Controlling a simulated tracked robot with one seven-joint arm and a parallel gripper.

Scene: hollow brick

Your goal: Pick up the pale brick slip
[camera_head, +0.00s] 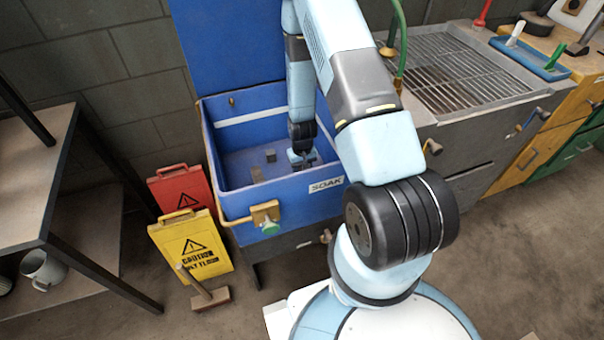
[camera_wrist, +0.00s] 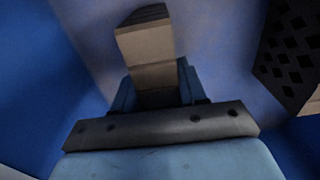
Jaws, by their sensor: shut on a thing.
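The pale brick slip (camera_wrist: 147,45) is a narrow beige block with a darker end face, seen in the wrist view. It stands out from between the blue fingers of my gripper (camera_wrist: 155,92), which is shut on it. In the head view my gripper (camera_head: 302,158) is down inside the blue soak tank (camera_head: 270,200), near its right side. I cannot make out the slip there, and I cannot tell whether it touches the tank floor.
A dark perforated brick (camera_wrist: 290,60) is close on the right in the wrist view. Two small blocks (camera_head: 270,155) (camera_head: 256,174) are in the tank left of my gripper. The tank walls surround it. A grated sink (camera_head: 460,75) stands to the right, caution signs (camera_head: 190,245) to the left.

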